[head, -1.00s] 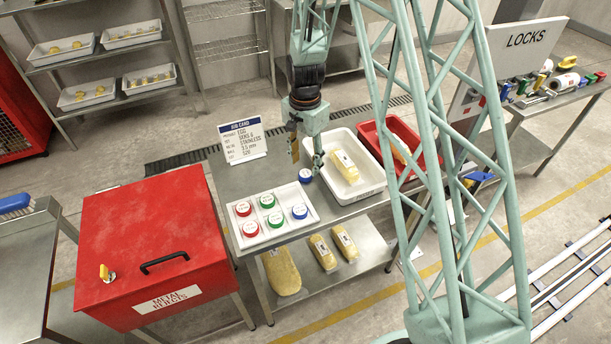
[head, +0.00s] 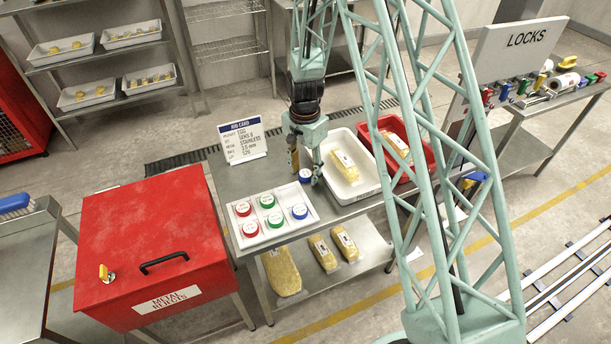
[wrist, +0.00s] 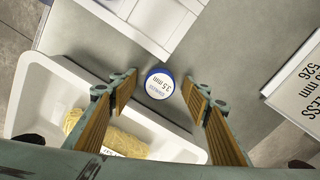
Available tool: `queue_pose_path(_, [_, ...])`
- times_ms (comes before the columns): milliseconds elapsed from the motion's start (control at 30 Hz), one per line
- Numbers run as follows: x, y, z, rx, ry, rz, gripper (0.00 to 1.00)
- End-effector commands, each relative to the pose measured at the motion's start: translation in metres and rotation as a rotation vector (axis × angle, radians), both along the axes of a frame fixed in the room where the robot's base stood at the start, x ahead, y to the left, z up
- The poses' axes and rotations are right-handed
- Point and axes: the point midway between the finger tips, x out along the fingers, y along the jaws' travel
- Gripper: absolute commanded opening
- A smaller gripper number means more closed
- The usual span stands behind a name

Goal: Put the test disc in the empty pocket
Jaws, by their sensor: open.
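The test disc (head: 305,176) has a blue rim and stands on the steel table by the back right corner of the white pocket tray (head: 262,241). In the wrist view the disc (wrist: 160,84) has a white top reading "STAINLESS 3.5 mm". My gripper (head: 305,170) is open above it. In the wrist view the fingers of my gripper (wrist: 163,91) lie to either side of the disc; contact cannot be told. The tray holds red, green and blue discs. Its empty pocket (head: 289,190) is at the back right, beside the disc.
A white bin (head: 369,191) with a yellow pack is close at the right, with a red bin (head: 428,152) beyond. A job card (head: 242,143) stands behind the tray, reading "STAINLESS 3.5 mm". A red metal rejects box (head: 150,245) is at the left.

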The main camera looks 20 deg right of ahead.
Motion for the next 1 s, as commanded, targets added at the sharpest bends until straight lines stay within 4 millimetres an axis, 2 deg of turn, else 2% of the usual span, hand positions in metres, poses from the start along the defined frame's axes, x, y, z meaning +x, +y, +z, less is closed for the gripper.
queue_pose_path(200, [0.0, 0.0, 0.0001, 0.0, 0.0, 0.0, 0.44])
queue_pose_path(500, [0.0, 0.0, 0.0002, 0.0, 0.0, 0.0, 0.17])
queue_pose_path(1000, [0.0004, 0.0, 0.0069, 0.001, -0.001, 0.0, 0.15])
